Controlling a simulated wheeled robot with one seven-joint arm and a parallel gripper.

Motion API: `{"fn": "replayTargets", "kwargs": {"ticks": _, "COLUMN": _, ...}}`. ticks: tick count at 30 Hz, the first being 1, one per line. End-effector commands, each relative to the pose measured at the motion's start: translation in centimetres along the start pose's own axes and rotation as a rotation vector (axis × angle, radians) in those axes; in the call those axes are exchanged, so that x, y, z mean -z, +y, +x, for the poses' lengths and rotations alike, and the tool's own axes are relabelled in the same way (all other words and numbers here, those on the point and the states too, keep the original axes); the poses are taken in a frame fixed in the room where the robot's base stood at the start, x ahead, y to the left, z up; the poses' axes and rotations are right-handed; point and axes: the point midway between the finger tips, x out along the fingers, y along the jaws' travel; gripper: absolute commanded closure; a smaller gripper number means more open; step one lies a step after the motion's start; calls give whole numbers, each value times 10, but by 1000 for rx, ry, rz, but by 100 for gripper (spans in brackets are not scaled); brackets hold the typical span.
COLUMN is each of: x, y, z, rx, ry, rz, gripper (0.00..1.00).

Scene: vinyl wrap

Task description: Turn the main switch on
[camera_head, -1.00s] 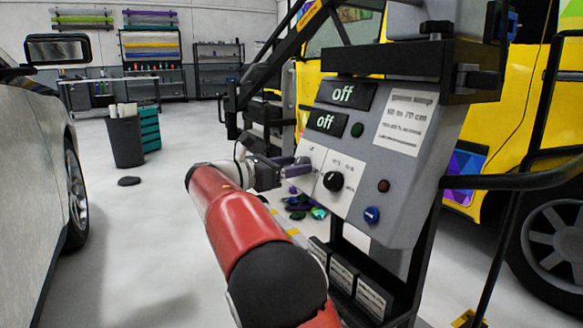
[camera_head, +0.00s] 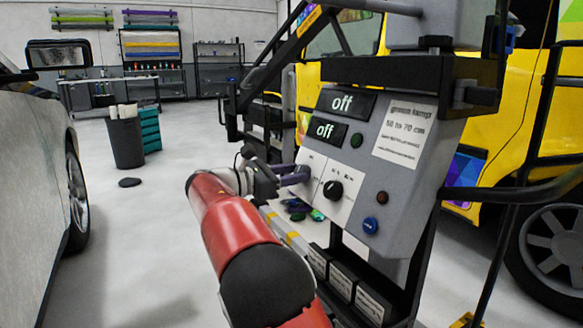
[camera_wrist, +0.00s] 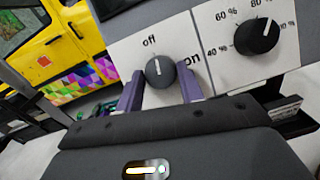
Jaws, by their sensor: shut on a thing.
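The main switch is a dark round knob (camera_wrist: 160,72) on a white plate marked "off" and "on", seen in the wrist view. Its white pointer line points up, close to "off". My gripper (camera_wrist: 160,88) has its two purple fingers on either side of this knob, shut on it. In the head view my gripper (camera_head: 298,174) reaches the left side of the grey control panel (camera_head: 365,185), and the switch is hidden behind the fingers. Both displays (camera_head: 344,102) on the panel read "off".
A second black knob (camera_head: 333,189), with percent marks, sits just right of the switch. A green button (camera_head: 356,140), a dark red lamp (camera_head: 382,197) and a blue knob (camera_head: 370,225) are on the panel. A black bar (camera_head: 510,190) juts out at right.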

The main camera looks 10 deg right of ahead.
Motion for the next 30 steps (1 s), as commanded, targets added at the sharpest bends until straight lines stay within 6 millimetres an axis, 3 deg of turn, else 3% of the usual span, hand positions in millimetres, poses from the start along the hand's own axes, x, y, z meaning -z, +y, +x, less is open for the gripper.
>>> {"fn": "replayTargets", "kwargs": {"ticks": 30, "x": -6, "y": 7, "z": 2, "rx": 360, "ry": -1, "rz": 882, "gripper": 86}}
